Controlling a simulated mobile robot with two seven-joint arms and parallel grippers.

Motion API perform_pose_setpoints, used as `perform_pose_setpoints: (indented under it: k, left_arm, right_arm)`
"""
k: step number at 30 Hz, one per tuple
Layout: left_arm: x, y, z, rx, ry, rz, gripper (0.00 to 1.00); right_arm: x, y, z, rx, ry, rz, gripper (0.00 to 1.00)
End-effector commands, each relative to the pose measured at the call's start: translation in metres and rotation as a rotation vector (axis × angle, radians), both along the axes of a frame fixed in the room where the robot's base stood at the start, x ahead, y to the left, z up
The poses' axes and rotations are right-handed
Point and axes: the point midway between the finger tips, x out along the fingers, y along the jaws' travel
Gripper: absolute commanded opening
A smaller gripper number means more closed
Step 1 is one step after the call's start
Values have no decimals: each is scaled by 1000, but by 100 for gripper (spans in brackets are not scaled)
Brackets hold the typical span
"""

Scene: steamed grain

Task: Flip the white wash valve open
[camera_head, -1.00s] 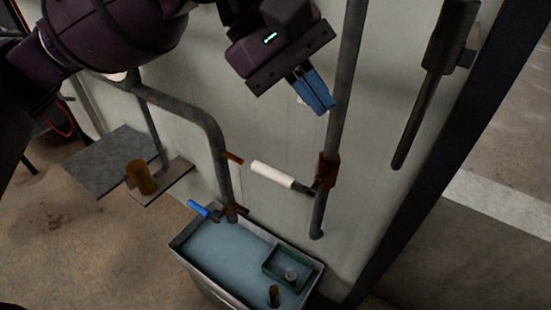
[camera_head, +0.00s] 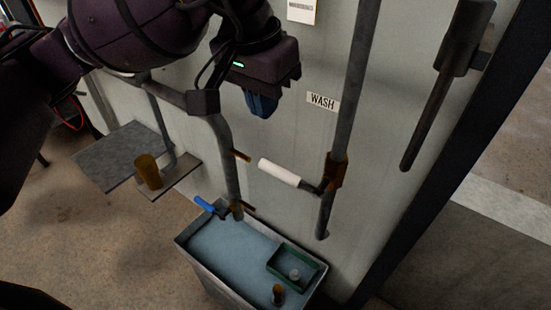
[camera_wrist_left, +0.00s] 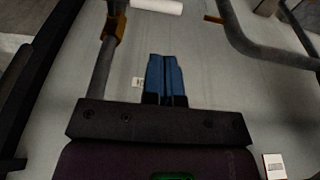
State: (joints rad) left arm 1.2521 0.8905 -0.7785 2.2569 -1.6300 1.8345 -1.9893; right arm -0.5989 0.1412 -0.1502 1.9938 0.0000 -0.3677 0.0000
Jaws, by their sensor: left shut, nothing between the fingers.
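The white wash valve handle (camera_head: 279,172) points left from a brown valve body (camera_head: 334,171) on the right grey pipe. It also shows at the top of the left wrist view (camera_wrist_left: 157,5). A "WASH" label (camera_head: 322,99) is on the wall above it. My left gripper (camera_head: 262,106), with blue fingers, is above and slightly left of the handle, apart from it. In the left wrist view its fingers (camera_wrist_left: 166,78) are closed together and empty. My right gripper is not in view.
A second pipe (camera_head: 226,160) with a blue-handled valve (camera_head: 205,205) stands left of the white handle. Below is a water-filled basin (camera_head: 213,275) with a green tray (camera_head: 273,268). A dark lever (camera_head: 424,123) hangs at right. A brown cup (camera_head: 149,171) sits on a shelf at left.

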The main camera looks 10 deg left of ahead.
Motion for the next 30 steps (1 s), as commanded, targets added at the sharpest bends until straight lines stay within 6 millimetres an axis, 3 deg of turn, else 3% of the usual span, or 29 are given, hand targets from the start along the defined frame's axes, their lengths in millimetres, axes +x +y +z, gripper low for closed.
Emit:
perform_pose_setpoints:
  k: [6,11,30]
  left_arm:
    - [0,0,-2,-2,2,2,0]
    - [3,-2,-17,-2,4,2,0]
    - [21,-9,-119,-2,4,3,0]
  right_arm:
    - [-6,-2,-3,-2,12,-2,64]
    - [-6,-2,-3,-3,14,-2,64]
    - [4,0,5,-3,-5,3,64]
